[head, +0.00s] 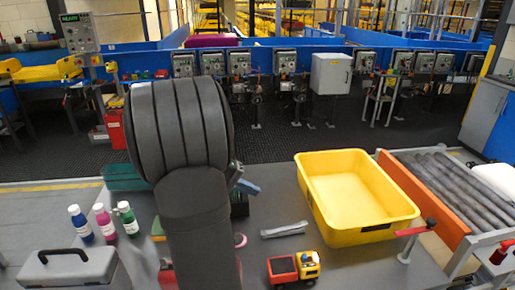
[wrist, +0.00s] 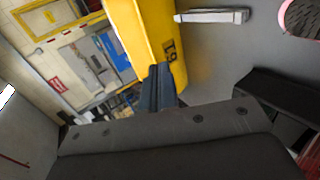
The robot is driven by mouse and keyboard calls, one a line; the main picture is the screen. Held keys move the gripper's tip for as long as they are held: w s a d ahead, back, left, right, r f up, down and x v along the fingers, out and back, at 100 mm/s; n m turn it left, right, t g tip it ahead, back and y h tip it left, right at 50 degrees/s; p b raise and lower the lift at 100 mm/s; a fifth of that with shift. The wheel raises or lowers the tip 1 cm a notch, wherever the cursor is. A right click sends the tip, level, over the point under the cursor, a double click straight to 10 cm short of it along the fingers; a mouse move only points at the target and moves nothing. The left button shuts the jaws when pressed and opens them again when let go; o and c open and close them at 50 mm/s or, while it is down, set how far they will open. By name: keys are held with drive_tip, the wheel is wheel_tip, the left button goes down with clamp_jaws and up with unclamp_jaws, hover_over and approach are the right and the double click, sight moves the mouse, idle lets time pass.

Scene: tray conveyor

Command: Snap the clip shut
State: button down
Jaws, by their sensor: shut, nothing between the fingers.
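The clip (head: 285,229) is a long, pale grey bar lying flat on the grey table, left of the yellow tray and behind the toy truck. It also shows at the top of the wrist view (wrist: 210,16), apart from my gripper. I cannot tell whether its two arms are joined or slightly apart. My gripper (wrist: 157,84) is shut and empty, its dark fingers together in front of the yellow tray in the wrist view. In the head view my arm hides most of the gripper.
The yellow tray (head: 313,186) stands right of the clip, beside a roller conveyor (head: 451,188) with an orange side. A toy truck (head: 293,268) sits in front of the clip. Several bottles (head: 104,224) and a grey toolbox (head: 70,268) stand at left.

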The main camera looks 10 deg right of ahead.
drive_tip(key=m, duration=1.8)
hover_over(303, 222)
drive_tip(key=a, duration=0.3)
drive_tip(key=shift+y, duration=0.3)
wheel_tip(303, 222, down, 9)
drive_tip(key=shift+d+f, duration=0.1)
drive_tip(key=f, duration=0.1)
drive_tip(key=d+f, duration=0.1)
drive_tip(key=f, duration=0.1)
drive_tip(key=shift+f, duration=0.15)
drive_tip(key=shift+d+f, duration=0.15)
drive_tip(key=shift+f, duration=0.4)
drive_tip(key=shift+d+f+y, duration=0.3)
drive_tip(key=shift+f+y, duration=0.2)
drive_tip(key=shift+f, duration=0.05)
drive_tip(key=shift+d+f, duration=0.15)
drive_tip(key=shift+f, duration=0.5)
